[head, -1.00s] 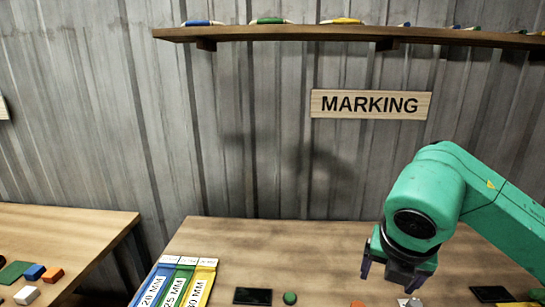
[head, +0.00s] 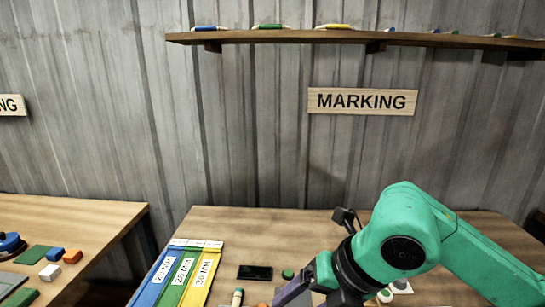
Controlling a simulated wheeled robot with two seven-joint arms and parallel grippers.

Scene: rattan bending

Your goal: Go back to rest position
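My green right arm comes in from the right over the marking table (head: 330,228). Its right gripper (head: 290,293) is low in the head view, turned toward the left, with dark purple fingers that run to the bottom edge. I cannot tell whether the fingers are apart or hold anything. My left gripper is not in view.
Blue, green and yellow strips (head: 182,275) marked in millimetres lie at the table's left. A black block (head: 255,272), a green round piece (head: 288,273) and a small upright green-and-white item (head: 237,297) are near the gripper. A side table (head: 75,213) holds coloured blocks. A shelf (head: 290,37) hangs above.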

